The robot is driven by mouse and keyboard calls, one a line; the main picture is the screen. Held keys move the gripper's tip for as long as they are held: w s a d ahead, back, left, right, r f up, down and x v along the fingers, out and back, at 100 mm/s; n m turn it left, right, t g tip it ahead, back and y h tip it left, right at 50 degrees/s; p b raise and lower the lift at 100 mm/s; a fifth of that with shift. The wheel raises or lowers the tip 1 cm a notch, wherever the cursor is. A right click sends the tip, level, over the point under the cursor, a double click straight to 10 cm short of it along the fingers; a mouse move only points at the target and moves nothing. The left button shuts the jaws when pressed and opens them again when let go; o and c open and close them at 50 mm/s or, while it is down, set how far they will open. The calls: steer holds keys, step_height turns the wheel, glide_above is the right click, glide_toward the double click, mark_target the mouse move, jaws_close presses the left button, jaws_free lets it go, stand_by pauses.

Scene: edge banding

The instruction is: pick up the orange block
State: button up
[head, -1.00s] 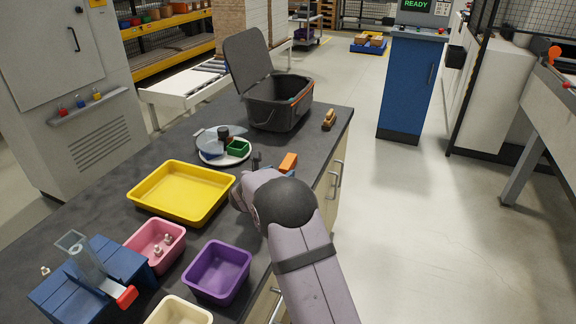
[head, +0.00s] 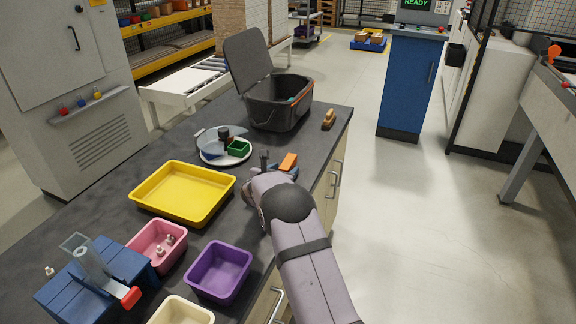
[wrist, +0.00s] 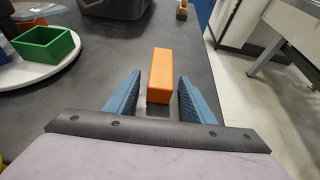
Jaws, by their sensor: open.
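The orange block (wrist: 160,75) lies on the dark worktop in the wrist view, its near end between the tips of my two blue fingers. My gripper (wrist: 158,92) is open, with a gap showing on both sides of the block. In the head view the orange block (head: 288,161) shows just beyond my gripper (head: 278,168), near the right edge of the worktop. My own wrist hides part of the gripper there.
A round white tray (head: 216,160) with a green box (head: 238,148) stands to the left. Behind are a black lidded bin (head: 270,112) and a wooden brush (head: 328,119). A yellow tray (head: 165,207) and a purple bin (head: 205,292) lie nearer. The worktop's right edge is close.

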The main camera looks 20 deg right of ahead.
steer(key=shift+c, duration=0.7)
steer(key=c, duration=1)
steer(key=shift+r, duration=0.1)
step_height(320, 180, up, 10)
steer(key=shift+f, duration=0.1)
